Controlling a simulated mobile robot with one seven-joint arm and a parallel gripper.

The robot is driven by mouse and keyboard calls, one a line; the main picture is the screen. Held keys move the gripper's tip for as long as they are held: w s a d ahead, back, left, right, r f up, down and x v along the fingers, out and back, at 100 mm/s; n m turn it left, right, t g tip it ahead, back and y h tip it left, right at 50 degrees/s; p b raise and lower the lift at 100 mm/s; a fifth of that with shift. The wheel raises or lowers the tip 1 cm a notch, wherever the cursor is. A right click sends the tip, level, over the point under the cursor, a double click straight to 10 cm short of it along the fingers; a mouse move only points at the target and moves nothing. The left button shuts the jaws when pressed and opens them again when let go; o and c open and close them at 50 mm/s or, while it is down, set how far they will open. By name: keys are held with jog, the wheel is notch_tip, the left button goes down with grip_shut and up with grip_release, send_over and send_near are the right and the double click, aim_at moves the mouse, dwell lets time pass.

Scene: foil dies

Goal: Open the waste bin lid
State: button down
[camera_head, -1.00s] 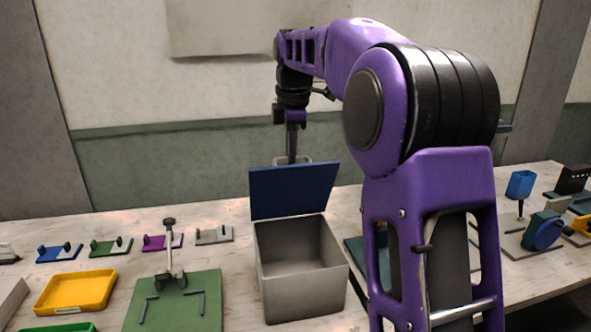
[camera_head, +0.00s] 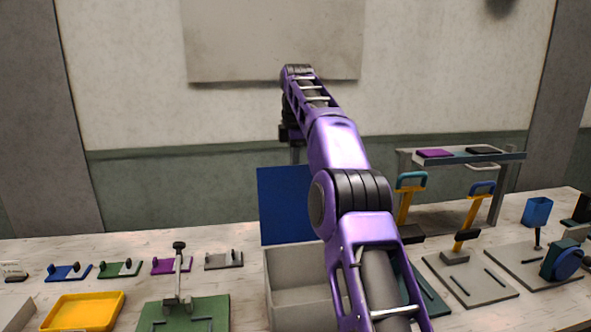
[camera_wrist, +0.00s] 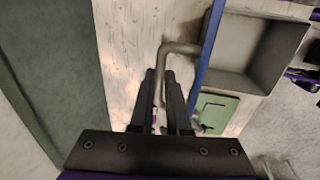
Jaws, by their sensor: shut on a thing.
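The waste bin (camera_head: 292,285) is a grey open-topped box on the table. Its blue lid (camera_head: 285,205) stands raised, close to upright, at the back edge of the bin. In the wrist view the lid (camera_wrist: 209,45) shows edge-on beside the bin's open interior (camera_wrist: 262,45). A grey bar handle (camera_wrist: 180,48) sticks out from the lid's outer face. My gripper (camera_wrist: 167,76) is shut on this handle behind the lid. In the head view the lid hides the fingers, and my arm covers the bin's right side.
A green board with a small stand (camera_head: 185,312) and a yellow tray (camera_head: 82,311) lie left of the bin. Fixtures with yellow levers (camera_head: 467,225) and a raised shelf (camera_head: 465,157) are at right. The wall is close behind the table.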

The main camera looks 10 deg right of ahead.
jog(key=shift+w+r, duration=0.2)
jog(key=shift+w, duration=0.1)
dwell(0.4)
jog(key=c, duration=0.9)
grip_release()
jog(key=shift+w+f, duration=0.1)
jog(key=shift+f, duration=0.05)
